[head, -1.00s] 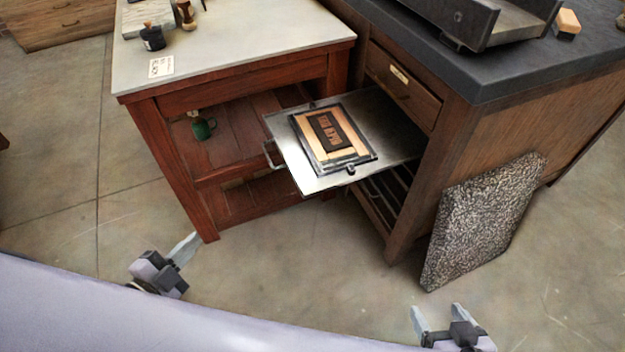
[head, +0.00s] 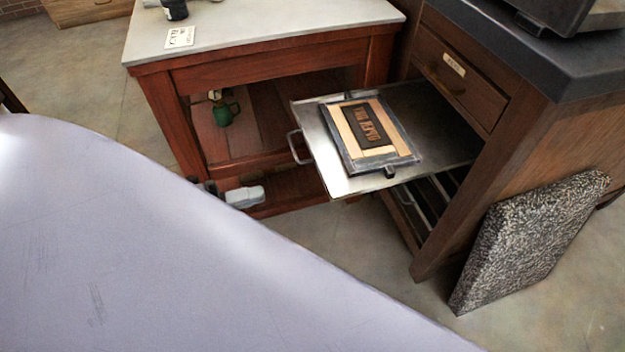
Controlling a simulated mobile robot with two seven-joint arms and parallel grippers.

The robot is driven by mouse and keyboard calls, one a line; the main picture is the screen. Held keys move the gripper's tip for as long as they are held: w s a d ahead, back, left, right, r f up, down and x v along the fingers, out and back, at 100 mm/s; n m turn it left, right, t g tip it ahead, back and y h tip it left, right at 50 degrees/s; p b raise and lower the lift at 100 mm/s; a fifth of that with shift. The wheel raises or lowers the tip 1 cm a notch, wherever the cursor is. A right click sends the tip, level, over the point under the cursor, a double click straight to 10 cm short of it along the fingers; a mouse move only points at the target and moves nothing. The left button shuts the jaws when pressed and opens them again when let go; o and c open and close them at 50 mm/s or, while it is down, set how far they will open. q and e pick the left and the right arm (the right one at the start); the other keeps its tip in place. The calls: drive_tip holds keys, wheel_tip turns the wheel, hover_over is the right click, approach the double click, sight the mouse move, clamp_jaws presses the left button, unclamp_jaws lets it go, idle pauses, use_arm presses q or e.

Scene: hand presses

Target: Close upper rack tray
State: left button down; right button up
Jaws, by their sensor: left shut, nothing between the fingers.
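The upper rack tray (head: 432,108) is a flat metal sheet pulled well out of the dark wooden cabinet (head: 540,160). A type form in a frame (head: 372,135) lies on it. The tray's handle (head: 295,148) is on its left edge, facing the red table. My left gripper (head: 254,196) is shut and empty, below and left of the handle and apart from it. My own pale body hides part of its arm. My right gripper is not in view.
The red wooden table (head: 270,75) stands left of the tray, with a green can (head: 226,112) on its shelf. A lower rack (head: 425,205) shows under the tray. A speckled slab (head: 530,240) leans on the cabinet. The floor before the cabinet is partly clear.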

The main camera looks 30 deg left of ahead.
sight(323, 178)
use_arm(q)
drive_tip(key=b+x, duration=0.1)
drive_tip(key=x, duration=1.1)
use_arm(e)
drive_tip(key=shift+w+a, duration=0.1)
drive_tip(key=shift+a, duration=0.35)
use_arm(q)
drive_tip(key=shift+w, duration=0.1)
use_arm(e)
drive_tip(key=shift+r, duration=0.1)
